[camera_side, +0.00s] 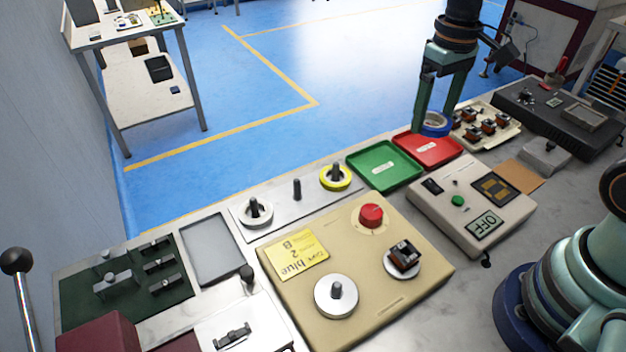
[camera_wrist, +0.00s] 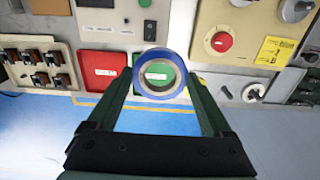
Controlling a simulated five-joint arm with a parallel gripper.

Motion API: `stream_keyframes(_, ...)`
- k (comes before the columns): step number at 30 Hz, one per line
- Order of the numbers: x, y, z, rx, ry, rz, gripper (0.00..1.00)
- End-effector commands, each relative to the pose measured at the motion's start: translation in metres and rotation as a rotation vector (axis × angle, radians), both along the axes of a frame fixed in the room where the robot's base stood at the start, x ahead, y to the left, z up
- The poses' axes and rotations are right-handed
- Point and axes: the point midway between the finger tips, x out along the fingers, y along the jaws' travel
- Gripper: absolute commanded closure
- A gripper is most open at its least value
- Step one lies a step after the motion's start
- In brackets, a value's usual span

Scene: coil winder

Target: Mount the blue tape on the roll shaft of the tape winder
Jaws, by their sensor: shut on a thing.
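My gripper (camera_side: 434,108) is shut on the blue tape (camera_side: 436,130), a blue ring with a pale core. The fingers point down, and the tape appears held beside the red tray. In the wrist view the blue tape (camera_wrist: 160,96) sits between the fingertips, its hole facing the camera. The beige tape winder (camera_side: 305,310) stands in the front middle, well away from my gripper. On it a pale disc with an upright grey peg (camera_side: 337,290) looks like the roll shaft and is bare. A second disc bears a dark coil part (camera_side: 403,254).
A plate (camera_side: 275,219) holds a white roll (camera_side: 256,217), a bare peg (camera_side: 297,189) and a yellow roll (camera_side: 336,184). A green tray (camera_side: 384,172), a red tray (camera_side: 440,154) and a control box (camera_side: 470,215) reading OFF stand nearby. The winder has a red button (camera_side: 371,213) and a yellow note (camera_side: 295,256).

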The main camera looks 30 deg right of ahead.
Motion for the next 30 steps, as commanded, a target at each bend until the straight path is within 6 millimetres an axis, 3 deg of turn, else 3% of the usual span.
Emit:
stream_keyframes(7,0.0,0.006,-0.001,0.0,0.0,0.017,0.7)
stream_keyframes(11,0.0,0.028,-0.004,0.0,0.001,0.077,0.7)
stream_keyframes(20,-0.02,0.134,-0.02,0.0,0.002,0.354,0.7)
stream_keyframes(24,-0.042,0.182,-0.027,-0.001,0.003,0.489,0.7)
stream_keyframes(30,-0.081,0.239,-0.037,-0.001,0.002,0.661,0.7)
